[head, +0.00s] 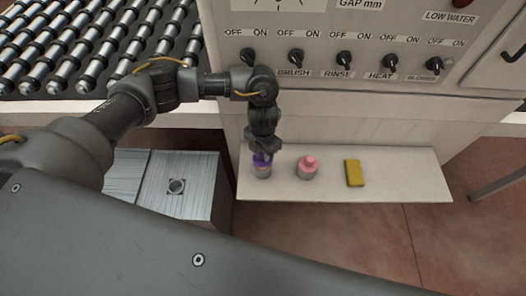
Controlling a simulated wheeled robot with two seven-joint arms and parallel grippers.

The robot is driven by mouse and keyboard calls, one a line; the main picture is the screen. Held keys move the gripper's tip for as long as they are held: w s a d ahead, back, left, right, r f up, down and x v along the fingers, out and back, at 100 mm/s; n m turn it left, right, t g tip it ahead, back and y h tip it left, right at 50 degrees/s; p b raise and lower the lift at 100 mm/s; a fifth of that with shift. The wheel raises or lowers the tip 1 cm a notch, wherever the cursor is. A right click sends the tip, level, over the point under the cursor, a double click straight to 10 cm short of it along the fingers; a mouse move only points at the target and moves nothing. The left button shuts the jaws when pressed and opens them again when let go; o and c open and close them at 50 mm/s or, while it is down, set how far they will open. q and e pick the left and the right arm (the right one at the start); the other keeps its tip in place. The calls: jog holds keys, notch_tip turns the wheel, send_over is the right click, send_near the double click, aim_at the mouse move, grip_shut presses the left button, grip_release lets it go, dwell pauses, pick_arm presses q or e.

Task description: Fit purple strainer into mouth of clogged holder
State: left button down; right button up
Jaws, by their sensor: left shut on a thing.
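My left gripper (262,153) points down over the left part of a white shelf. It is shut on the purple strainer (261,160), which is mostly hidden by the fingers. A small grey cylindrical holder with a tan top (263,172) is right below the strainer. I cannot tell whether the strainer touches it or sits in its mouth. To its right, a second grey holder (307,174) carries a pink piece (308,162). Which holder is clogged cannot be told. My right gripper is not in view.
A yellow block (354,173) stands on the white shelf (405,180), whose right end is clear. A control panel with several black knobs (344,60) rises behind. A roller conveyor (100,50) is at upper left.

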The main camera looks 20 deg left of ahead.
pick_arm(q)
jog(key=shift+f+b, duration=1.45)
jog(key=shift+f, duration=0.2)
jog(key=c, duration=1.1)
grip_release()
jog(key=shift+r, duration=0.1)
notch_tip(320, 180, up, 11)
jog(key=shift+f, duration=0.1)
